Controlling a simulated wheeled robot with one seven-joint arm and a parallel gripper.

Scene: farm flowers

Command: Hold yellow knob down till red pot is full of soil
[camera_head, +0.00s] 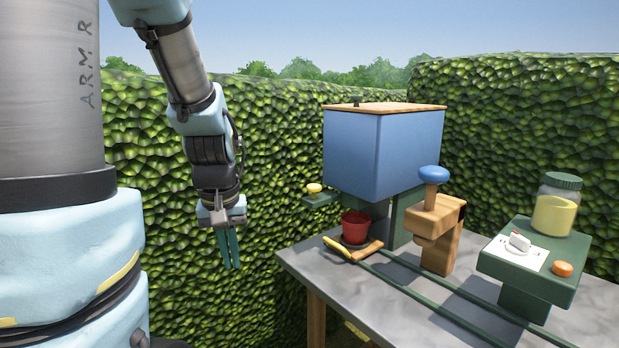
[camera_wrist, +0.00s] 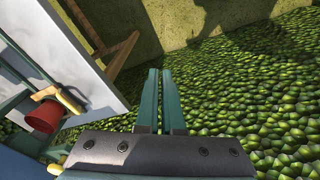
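The yellow knob (camera_head: 314,188) sits on a small green bracket (camera_head: 321,200) at the left of the blue box. In the wrist view the red pot (camera_wrist: 43,117) is at the left, and part of the yellow knob (camera_wrist: 55,169) shows at the lower left edge. My gripper (camera_head: 231,268) hangs pointing down, left of the knob and apart from it. Its fingers (camera_wrist: 161,98) are empty, with a narrow gap between them.
The blue box (camera_head: 372,152) with a wooden lid stands on the grey table (camera_head: 460,315). A yellow-tipped wooden handle (camera_head: 338,249) lies before the pot. A blue-knobbed wooden post (camera_head: 440,230), green rails and a green stand (camera_head: 535,262) with a jar are to the right. Hedges surround the table.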

